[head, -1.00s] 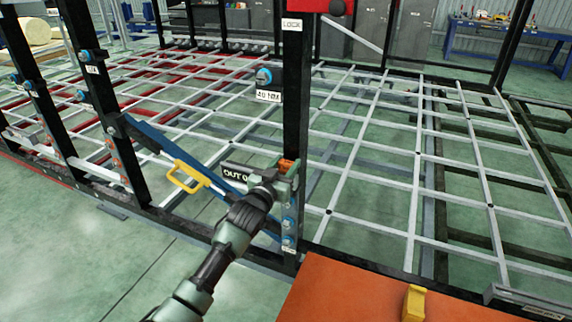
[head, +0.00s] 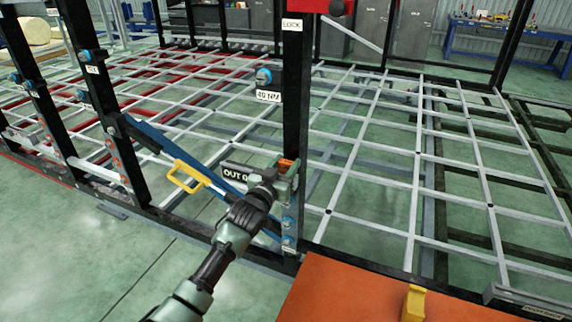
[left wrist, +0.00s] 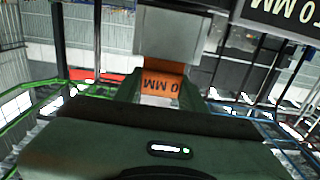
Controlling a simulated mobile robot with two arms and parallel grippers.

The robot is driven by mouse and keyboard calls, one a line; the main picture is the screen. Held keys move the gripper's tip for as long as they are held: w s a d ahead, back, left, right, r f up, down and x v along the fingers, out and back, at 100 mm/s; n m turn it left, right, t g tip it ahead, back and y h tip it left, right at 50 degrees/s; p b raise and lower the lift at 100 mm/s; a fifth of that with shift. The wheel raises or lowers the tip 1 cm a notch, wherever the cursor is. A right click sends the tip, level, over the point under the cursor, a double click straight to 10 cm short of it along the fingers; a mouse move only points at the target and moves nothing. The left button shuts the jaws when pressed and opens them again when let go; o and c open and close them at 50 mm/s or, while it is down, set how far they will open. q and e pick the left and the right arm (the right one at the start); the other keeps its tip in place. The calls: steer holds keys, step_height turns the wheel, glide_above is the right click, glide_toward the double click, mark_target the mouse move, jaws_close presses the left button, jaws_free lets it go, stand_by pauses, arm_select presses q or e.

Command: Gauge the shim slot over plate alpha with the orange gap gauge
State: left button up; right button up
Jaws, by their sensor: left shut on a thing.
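The orange gap gauge (head: 286,165) shows as a small orange piece between the fingers of my left gripper (head: 284,184), at the black upright post (head: 296,110). In the left wrist view the orange gauge (left wrist: 163,82) bears partly hidden lettering ending in "0 MM". My left gripper (left wrist: 165,100) is shut on it. A grey metal block (left wrist: 180,40) stands just beyond the gauge; I cannot tell whether the gauge is inside a slot. I cannot make out a plate marked alpha. The right gripper is not in view.
A sign reading "OUT" (head: 236,174) is left of the gripper, beside a blue bar with a yellow handle (head: 186,177). An orange surface (head: 350,295) with a yellow block (head: 414,303) is at the lower right. The grey lattice frame (head: 420,153) spreads behind the post.

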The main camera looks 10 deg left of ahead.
mark_target(291, 134)
arm_select(q)
steer(key=shift+r+p, duration=3.45)
steer(key=shift+r, duration=0.6)
steer(key=shift+f, duration=0.1)
